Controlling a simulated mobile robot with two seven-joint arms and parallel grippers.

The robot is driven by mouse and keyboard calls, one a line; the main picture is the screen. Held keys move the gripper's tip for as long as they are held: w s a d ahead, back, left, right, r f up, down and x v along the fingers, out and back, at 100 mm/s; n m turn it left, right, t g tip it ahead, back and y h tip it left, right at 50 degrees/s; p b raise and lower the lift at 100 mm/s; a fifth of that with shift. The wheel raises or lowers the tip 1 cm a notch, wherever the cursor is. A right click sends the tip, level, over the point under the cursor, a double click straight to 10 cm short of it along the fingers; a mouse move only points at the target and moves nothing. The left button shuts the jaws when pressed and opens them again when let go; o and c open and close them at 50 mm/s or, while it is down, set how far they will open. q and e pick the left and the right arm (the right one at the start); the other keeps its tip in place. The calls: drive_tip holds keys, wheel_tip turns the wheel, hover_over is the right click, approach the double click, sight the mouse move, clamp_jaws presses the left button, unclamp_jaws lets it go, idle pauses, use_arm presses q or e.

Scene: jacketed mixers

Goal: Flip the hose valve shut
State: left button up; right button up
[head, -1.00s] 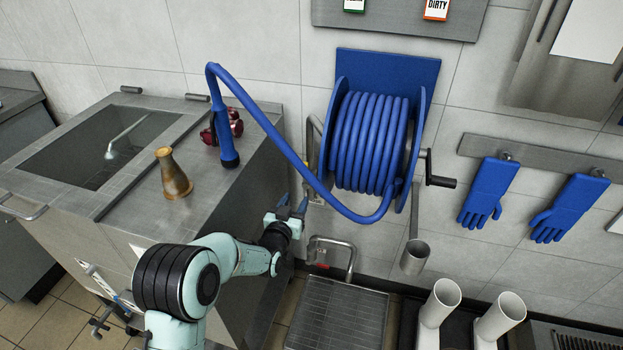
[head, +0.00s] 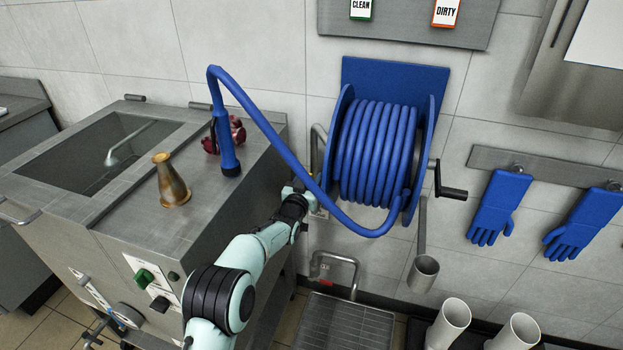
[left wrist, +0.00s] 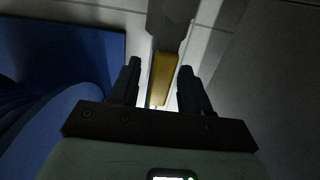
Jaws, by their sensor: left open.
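A yellow lever (left wrist: 165,78), which looks like the hose valve's handle, shows in the left wrist view below a grey metal part. My left gripper (left wrist: 158,82) is open, with one dark finger on each side of the lever. I cannot tell whether either finger touches it. In the head view my left gripper (head: 303,192) is at the wall, beside the blue hose reel (head: 372,150) and partly behind the hanging hose. The lever cannot be made out there. The blue hose (head: 262,122) loops from the reel to its nozzle (head: 228,155). My right gripper is not in view.
A metal pipe (head: 318,140) runs up the wall by the reel. A bent tap (head: 345,262) stands over a floor grate (head: 340,325). Blue gloves (head: 497,208) hang at right.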

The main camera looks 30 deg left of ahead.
use_arm(q)
drive_tip(key=shift+w+a, duration=0.15)
drive_tip(key=shift+w, duration=0.5)
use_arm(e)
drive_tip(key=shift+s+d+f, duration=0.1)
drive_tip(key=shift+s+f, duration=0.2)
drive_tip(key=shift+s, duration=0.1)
use_arm(q)
clamp_jaws()
